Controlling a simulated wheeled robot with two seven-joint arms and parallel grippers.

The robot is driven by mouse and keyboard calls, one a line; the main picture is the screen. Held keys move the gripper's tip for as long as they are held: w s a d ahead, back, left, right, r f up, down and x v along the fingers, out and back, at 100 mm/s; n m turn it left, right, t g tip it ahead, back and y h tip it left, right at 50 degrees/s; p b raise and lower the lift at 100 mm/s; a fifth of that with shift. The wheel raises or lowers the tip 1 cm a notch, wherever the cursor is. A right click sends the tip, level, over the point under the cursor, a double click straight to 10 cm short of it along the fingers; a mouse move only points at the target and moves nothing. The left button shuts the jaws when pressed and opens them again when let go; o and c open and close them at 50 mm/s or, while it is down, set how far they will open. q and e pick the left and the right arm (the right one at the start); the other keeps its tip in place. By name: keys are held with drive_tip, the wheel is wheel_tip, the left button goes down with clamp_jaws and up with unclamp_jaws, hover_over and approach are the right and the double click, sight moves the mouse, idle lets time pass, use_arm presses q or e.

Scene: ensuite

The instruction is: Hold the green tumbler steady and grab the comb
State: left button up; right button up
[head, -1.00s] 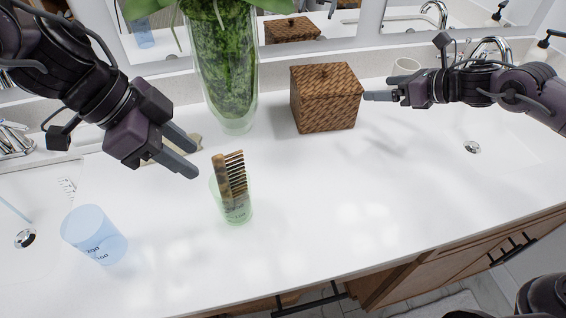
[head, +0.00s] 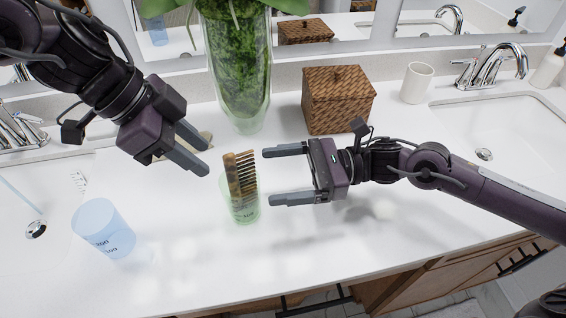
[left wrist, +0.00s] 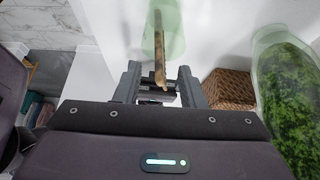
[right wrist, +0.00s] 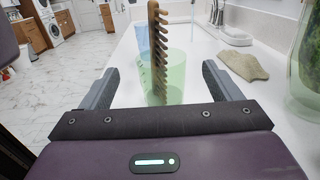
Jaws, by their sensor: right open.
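The green tumbler (head: 245,207) is translucent and stands upright on the white counter. The brown comb (head: 240,174) stands in it, teeth to the right, its upper part above the rim. My left gripper (head: 199,157) is up and left of the comb, apart from it; in the left wrist view its two fingers (left wrist: 160,85) are spread with the comb (left wrist: 159,45) beyond them. My right gripper (head: 272,175) is open and empty, just right of the tumbler, fingers pointing at it. In the right wrist view the tumbler (right wrist: 170,78) and comb (right wrist: 157,50) show between the fingertips.
A blue tumbler (head: 104,229) stands at the left by a sink. A tall glass vase (head: 240,75) with greenery and a wicker box (head: 337,100) stand behind. A white cup (head: 416,83) is at the back right. The front counter is clear.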

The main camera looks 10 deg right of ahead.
sight(243, 199)
drive_tip(key=f, duration=0.6)
drive_tip(key=shift+a+f, duration=0.2)
drive_tip(key=a, duration=0.7)
drive_tip(key=shift+w+r, duration=0.1)
drive_tip(key=shift+w, duration=0.15)
drive_tip(key=c, duration=1.1)
